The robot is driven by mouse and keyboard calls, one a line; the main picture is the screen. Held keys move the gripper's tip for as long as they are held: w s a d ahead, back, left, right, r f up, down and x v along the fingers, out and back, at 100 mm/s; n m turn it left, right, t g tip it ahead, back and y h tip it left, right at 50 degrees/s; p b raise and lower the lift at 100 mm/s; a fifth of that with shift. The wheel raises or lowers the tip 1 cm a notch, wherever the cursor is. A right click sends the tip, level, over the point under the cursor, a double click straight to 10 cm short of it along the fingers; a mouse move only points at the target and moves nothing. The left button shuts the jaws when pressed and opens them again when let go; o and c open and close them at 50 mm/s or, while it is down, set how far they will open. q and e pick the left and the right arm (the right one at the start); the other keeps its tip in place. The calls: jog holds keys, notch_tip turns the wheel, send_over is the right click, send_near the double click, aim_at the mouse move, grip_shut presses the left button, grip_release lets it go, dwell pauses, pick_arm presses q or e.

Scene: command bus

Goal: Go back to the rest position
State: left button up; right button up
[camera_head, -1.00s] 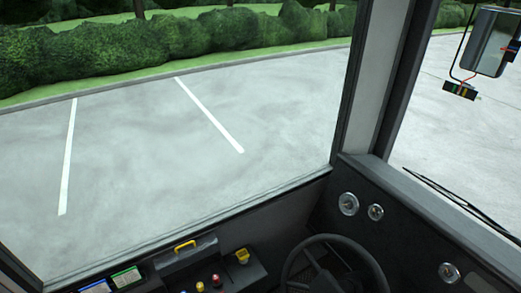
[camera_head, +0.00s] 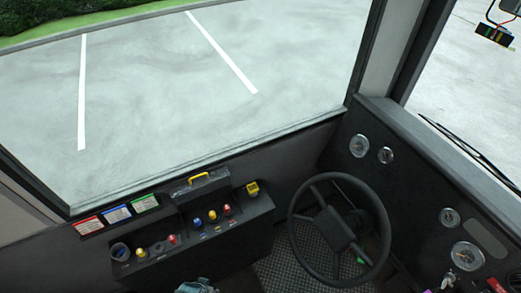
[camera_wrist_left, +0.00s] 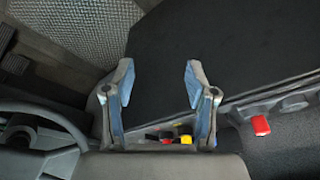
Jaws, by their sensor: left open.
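My left gripper (camera_wrist_left: 158,80) is open in the left wrist view, its two grey-blue fingers apart. No object is held between them. A dark panel and a textured grey surface lie beyond the fingertips, at a distance I cannot tell. In the head view a small grey-blue piece (camera_head: 197,287) shows at the bottom edge and looks like part of a gripper; most of it is cut off. My right gripper is not seen.
The steering wheel (camera_head: 340,230) stands right of centre. The side console (camera_head: 205,240) carries several coloured knobs and a yellow-handled lever (camera_head: 198,178). Gauges (camera_head: 359,146) sit on the dashboard at right. A red knob (camera_wrist_left: 261,126) is right of the gripper in the wrist view.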

pick_arm(q)
jog(key=s+f, duration=0.4)
jog(key=f, duration=0.6)
jog(key=s+a+f+g, duration=0.1)
jog(key=s+f, duration=0.4)
jog(key=f, duration=0.6)
jog(key=s+a+f, duration=0.1)
jog(key=s+f, duration=0.4)
jog(key=f, duration=0.5)
jog(key=shift+s+f+g, duration=0.25)
jog(key=shift+f+g, duration=0.05)
jog(key=shift+g, duration=0.1)
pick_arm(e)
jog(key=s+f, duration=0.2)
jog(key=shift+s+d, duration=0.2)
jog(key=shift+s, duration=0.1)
